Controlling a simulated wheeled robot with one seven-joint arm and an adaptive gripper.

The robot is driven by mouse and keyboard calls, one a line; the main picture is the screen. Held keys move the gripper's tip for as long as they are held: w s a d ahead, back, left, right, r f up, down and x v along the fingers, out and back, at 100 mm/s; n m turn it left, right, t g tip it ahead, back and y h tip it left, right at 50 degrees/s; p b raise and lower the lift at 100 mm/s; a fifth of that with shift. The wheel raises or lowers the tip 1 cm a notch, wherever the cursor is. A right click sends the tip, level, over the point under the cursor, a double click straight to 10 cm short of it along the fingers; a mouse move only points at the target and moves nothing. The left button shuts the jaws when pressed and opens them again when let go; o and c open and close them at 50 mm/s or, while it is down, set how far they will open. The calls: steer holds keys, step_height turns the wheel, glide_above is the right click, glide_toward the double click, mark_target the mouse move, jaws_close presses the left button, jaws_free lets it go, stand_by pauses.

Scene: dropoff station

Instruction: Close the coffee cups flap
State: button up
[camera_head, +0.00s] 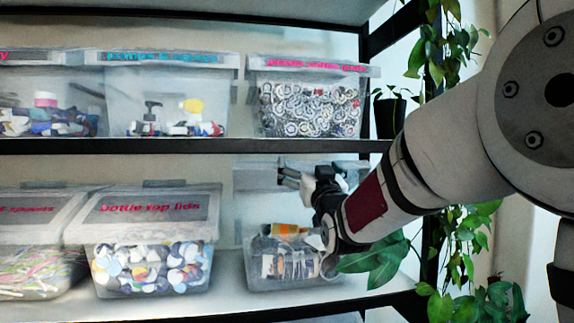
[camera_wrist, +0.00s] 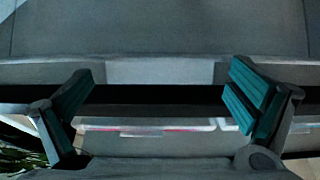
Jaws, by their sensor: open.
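The clear bin (camera_head: 275,282) on the right of the lower shelf has what look like cups and an orange-and-white item inside. Its grey flap (camera_head: 256,177) stands raised above the bin's opening. My gripper (camera_head: 287,178) is at the right part of this flap, its fingers pointing left; I cannot tell whether they touch it. In the wrist view my gripper (camera_wrist: 158,98) is open, with its two teal-padded fingers wide apart and nothing between them. A broad grey surface, apparently the flap (camera_wrist: 160,38), fills the top of that view. The flap's label is not readable.
A bin of bottle top lids (camera_head: 150,270) stands left of the open bin. Several bins, one of them full of small ring-like pieces (camera_head: 310,105), stand on the shelf above (camera_head: 200,146). Plant leaves (camera_head: 375,258) hang close by my wrist, beside the black shelf post (camera_head: 431,240).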

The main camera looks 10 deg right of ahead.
steer(key=shift+w, duration=0.15)
steer(key=shift+c, duration=0.6)
steer(key=c, duration=1.5)
steer(key=shift+f+b, duration=0.15)
steer(key=shift+b, duration=0.35)
